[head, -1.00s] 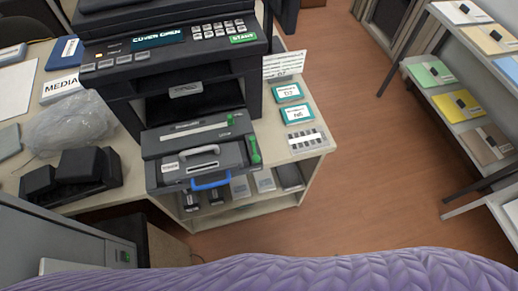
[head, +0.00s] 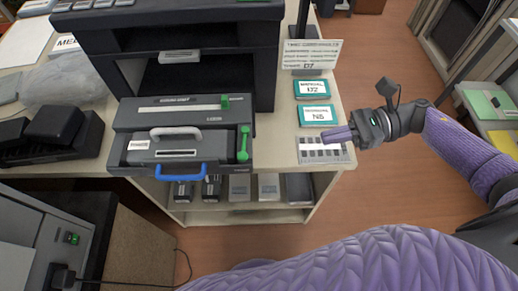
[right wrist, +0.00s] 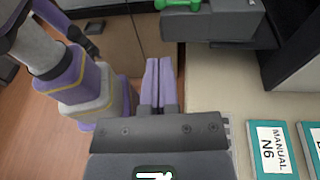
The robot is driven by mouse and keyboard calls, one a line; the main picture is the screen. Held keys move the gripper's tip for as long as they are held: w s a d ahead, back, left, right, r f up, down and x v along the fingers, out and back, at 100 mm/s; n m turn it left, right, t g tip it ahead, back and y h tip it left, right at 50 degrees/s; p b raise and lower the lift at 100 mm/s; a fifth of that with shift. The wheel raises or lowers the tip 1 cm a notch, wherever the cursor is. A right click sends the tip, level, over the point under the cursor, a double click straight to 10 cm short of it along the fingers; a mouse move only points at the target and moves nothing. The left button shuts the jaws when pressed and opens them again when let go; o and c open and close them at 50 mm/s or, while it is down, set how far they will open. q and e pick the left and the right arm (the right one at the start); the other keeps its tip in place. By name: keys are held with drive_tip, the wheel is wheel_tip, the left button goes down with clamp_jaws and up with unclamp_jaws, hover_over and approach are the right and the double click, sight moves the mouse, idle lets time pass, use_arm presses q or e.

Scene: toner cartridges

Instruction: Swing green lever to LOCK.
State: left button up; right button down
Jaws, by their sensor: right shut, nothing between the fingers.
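The green lever (head: 243,143) stands at the right side of the dark pulled-out printer drawer (head: 185,126). Its lower end is rounded. I cannot read a LOCK mark beside it. A green part (right wrist: 178,4), probably the lever, shows at the top edge of the right wrist view. My right gripper (head: 324,136) is shut and empty, its purple fingers pointing left above the counter, to the right of the lever and clear of it. The closed fingers also show in the right wrist view (right wrist: 160,62). My left gripper is not in view.
A grey handle (head: 176,132) and a blue handle (head: 181,172) are on the drawer. A smaller green part (head: 225,101) sits behind the lever. Floor is free at right.

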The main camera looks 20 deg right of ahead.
sight(248, 155)
drive_tip(key=shift+a, duration=0.1)
drive_tip(key=p+x, duration=0.2)
drive_tip(key=x, duration=1.2)
